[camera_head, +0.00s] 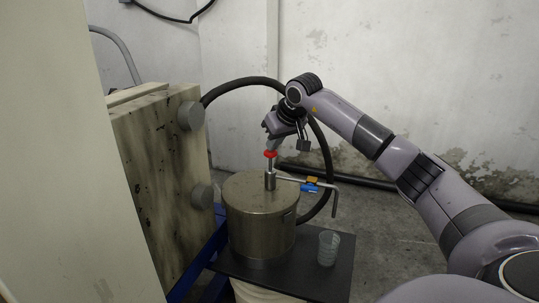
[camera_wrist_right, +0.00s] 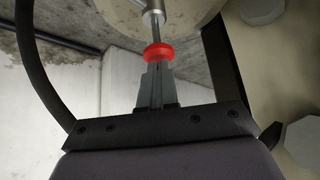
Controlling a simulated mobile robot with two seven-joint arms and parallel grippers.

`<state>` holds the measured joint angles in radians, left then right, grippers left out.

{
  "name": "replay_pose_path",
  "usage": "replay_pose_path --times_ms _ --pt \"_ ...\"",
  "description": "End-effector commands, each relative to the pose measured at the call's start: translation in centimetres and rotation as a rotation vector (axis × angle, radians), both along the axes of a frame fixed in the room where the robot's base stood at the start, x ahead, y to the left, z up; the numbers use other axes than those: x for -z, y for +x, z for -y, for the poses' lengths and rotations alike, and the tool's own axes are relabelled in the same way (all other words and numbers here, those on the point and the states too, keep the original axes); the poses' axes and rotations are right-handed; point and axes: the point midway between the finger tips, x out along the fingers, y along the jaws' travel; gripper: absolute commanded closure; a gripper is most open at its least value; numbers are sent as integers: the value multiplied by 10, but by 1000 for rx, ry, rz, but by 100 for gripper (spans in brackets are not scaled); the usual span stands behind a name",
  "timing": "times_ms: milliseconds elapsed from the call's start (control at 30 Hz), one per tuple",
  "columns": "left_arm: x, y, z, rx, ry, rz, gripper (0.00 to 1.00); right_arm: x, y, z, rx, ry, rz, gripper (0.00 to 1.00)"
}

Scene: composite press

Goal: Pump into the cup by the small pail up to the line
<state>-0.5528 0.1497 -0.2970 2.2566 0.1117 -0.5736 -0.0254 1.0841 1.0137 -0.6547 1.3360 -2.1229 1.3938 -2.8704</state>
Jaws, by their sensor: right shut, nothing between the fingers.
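A round metal pail (camera_head: 260,222) with a lid stands on a dark platform. A pump rod with a red knob (camera_head: 270,154) rises from the lid; the knob also shows in the right wrist view (camera_wrist_right: 158,53). A thin spout pipe (camera_head: 334,199) runs right from the pump and bends down. A clear ribbed cup (camera_head: 328,248) stands upright beside the pail, roughly below the spout's end; I cannot tell its liquid level. My right gripper (camera_head: 270,147) is shut and empty, pointing down with its fingertips at the top of the red knob. My left gripper is out of view.
A valve with blue and yellow parts (camera_head: 310,185) sits on the spout pipe. A thick black hose (camera_head: 238,84) loops behind the pail. A large stained press block (camera_head: 160,150) stands close on the left.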

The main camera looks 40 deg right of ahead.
Motion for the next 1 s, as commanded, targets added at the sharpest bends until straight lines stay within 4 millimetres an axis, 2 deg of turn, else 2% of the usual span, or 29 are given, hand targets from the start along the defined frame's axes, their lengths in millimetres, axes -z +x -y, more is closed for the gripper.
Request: replay_pose_path --times_ms 467,1000 --pt "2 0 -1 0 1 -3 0 4 0 0 1 1 0 100" --pt "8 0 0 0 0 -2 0 28 -1 0 1 0 -4 100"
